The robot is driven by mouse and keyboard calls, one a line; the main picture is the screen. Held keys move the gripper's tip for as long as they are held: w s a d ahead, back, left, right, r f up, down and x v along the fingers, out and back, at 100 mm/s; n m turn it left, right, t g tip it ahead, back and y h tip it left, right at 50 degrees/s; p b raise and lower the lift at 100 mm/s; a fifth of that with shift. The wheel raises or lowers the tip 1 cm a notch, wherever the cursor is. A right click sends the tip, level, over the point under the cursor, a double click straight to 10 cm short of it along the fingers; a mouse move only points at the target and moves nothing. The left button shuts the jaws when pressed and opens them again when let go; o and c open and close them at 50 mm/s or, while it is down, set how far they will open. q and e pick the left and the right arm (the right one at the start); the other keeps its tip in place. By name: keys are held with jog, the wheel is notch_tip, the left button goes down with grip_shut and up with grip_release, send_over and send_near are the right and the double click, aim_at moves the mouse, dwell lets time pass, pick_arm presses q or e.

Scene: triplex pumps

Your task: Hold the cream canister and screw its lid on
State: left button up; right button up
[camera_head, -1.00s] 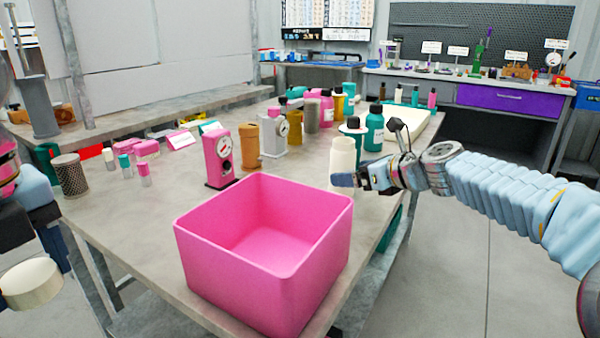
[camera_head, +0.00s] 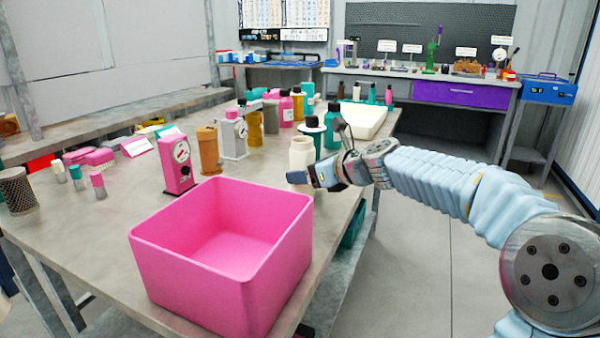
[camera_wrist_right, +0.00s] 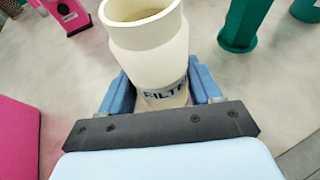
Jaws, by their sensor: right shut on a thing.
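The cream canister (camera_head: 301,156) stands upright near the right edge of the table. Its top is open, with no lid on it, as the right wrist view (camera_wrist_right: 145,40) shows; dark lettering shows low on its side. My right gripper (camera_head: 318,177) is shut on the canister's lower part; in the right wrist view its blue fingers lie on both sides of it. My left gripper is out of view, and the lid cannot be made out now.
A large pink bin (camera_head: 222,255) stands in front of the canister at the table's front edge. A pink gauge box (camera_head: 178,165), an orange canister (camera_head: 209,152) and teal bottles (camera_head: 332,127) stand around. A cream tray (camera_head: 362,118) lies behind. Bare tabletop lies left of the bin.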

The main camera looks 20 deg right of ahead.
jog(key=shift+r, duration=0.1)
